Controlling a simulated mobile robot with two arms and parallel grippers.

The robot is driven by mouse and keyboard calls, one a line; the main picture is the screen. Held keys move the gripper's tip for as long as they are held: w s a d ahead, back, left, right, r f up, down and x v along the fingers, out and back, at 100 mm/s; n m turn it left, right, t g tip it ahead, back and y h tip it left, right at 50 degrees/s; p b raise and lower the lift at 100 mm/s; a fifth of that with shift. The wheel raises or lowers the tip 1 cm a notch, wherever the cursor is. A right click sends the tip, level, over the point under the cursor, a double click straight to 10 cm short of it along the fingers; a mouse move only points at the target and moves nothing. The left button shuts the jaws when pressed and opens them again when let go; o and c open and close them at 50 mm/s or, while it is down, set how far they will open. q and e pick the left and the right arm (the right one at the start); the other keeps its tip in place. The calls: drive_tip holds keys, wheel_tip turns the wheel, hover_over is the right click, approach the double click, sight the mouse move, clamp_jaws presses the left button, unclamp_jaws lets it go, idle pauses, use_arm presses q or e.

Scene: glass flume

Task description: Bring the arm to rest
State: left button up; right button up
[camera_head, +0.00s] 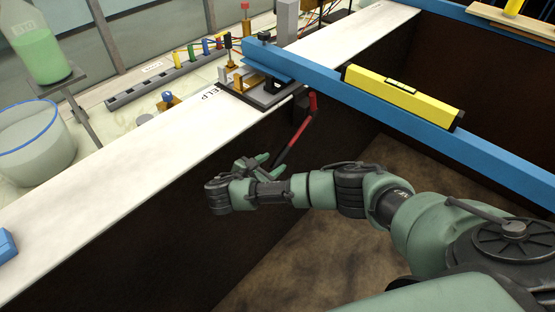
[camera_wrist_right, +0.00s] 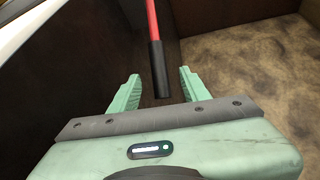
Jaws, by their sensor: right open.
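My right arm (camera_head: 325,190) reaches in from the right, low over the dark inside of the flume. Its gripper (camera_head: 258,162) is open, its two green fingers apart, near the dark wall under the white ledge. In the right wrist view the gripper (camera_wrist_right: 158,82) shows nothing clamped between its fingers. A red lever (camera_head: 299,130) with a black grip hangs down from the blue beam's end. The black grip (camera_wrist_right: 159,72) appears between the fingertips in the wrist view, touching neither; its depth is hard to tell. My left gripper is not in view.
A white ledge (camera_head: 130,150) runs along the flume wall. A blue beam (camera_head: 490,165) crosses above the flume, carrying a yellow spirit level (camera_head: 400,95). A green-filled bottle (camera_head: 38,50) and clear tank (camera_head: 35,140) stand at left. The brown flume floor (camera_head: 320,250) has open room.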

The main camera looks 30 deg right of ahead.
drive_tip(key=shift+s+a+r, duration=0.15)
drive_tip(key=shift+s+a, duration=0.05)
drive_tip(key=shift+a, duration=0.1)
